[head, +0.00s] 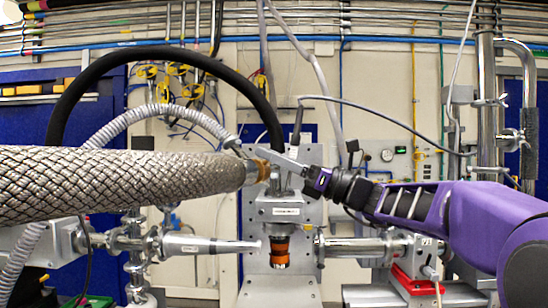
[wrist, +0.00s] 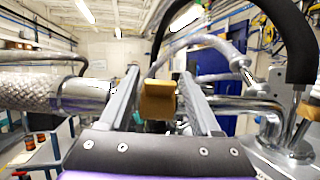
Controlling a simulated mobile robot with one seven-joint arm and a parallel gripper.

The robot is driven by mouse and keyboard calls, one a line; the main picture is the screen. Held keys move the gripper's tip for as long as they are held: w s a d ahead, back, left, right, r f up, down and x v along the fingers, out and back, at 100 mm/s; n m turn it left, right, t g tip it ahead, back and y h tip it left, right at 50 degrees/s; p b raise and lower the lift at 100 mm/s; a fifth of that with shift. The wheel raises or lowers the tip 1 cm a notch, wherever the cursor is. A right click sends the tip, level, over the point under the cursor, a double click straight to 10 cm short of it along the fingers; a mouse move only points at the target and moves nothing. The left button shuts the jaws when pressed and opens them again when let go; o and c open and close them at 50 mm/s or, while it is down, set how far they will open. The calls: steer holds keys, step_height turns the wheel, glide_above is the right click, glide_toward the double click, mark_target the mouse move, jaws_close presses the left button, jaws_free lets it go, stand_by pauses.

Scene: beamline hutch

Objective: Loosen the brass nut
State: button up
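The brass nut (head: 263,171) is at the right end of a thick braided metal hose (head: 120,182) in the head view. My gripper (head: 268,160) reaches in from the right, its grey fingers overlapping the nut's right side. In the wrist view the nut (wrist: 157,102) shows between the two long fingers of my gripper (wrist: 160,76), with a narrow gap on each side. The gripper looks open, with no clear contact on the nut. The braided hose (wrist: 45,88) comes in from the left behind the left finger. The nut's far side is hidden.
A black hose (head: 130,52) arches above, with a grey corrugated hose (head: 150,115) below it. Steel pipework (head: 352,247) runs right. Blue cabinets stand behind.

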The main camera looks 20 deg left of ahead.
jaws_close()
